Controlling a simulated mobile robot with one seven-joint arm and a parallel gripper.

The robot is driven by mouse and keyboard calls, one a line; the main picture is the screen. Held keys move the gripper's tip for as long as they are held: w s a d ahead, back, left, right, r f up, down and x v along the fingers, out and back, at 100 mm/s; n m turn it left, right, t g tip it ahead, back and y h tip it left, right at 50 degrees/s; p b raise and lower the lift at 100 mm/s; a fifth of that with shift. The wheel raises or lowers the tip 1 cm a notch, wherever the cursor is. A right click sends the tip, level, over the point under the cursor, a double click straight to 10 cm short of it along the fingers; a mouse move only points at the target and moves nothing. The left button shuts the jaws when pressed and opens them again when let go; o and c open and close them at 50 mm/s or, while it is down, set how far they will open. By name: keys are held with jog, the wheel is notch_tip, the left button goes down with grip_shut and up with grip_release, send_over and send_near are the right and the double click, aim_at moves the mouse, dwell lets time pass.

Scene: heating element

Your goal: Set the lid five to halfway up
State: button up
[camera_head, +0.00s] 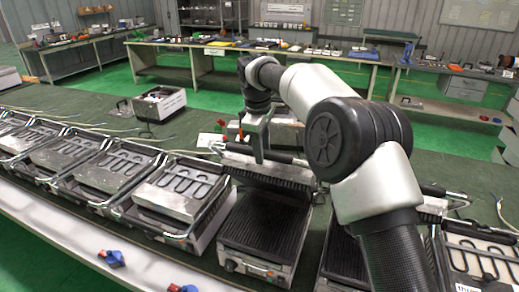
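A row of contact grills stands on the green bench. The grill in the middle has its lid (265,170) raised and tilted back, with ribs on its underside. Its black ribbed lower plate (262,222) lies bare below. My gripper (260,155) is at the upper edge of this raised lid, pointing down. I cannot tell whether it touches the lid or its handle, or whether its fingers are open or shut. No number shows on the lid, so I cannot confirm which one is five. My arm hides much of the grill to the right.
Several grills to the left, such as the nearest one (180,190), have lids down with looped heating elements on top. Another grill (480,255) stands at far right. An open metal box (160,103) sits behind the row. Blue-and-red tools (112,258) lie on the front ledge.

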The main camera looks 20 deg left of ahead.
jog(key=shift+o, duration=1.2)
jog(key=shift+w+d+f, duration=0.25)
jog(key=shift+w+f, duration=0.1)
jog(key=shift+w, duration=0.1)
jog(key=shift+s+a+r, duration=0.2)
jog(key=shift+r, duration=0.1)
jog(key=shift+s+r, duration=0.1)
jog(key=shift+r, duration=0.15)
jog(key=v, duration=1.1)
jog(key=shift+r, duration=0.15)
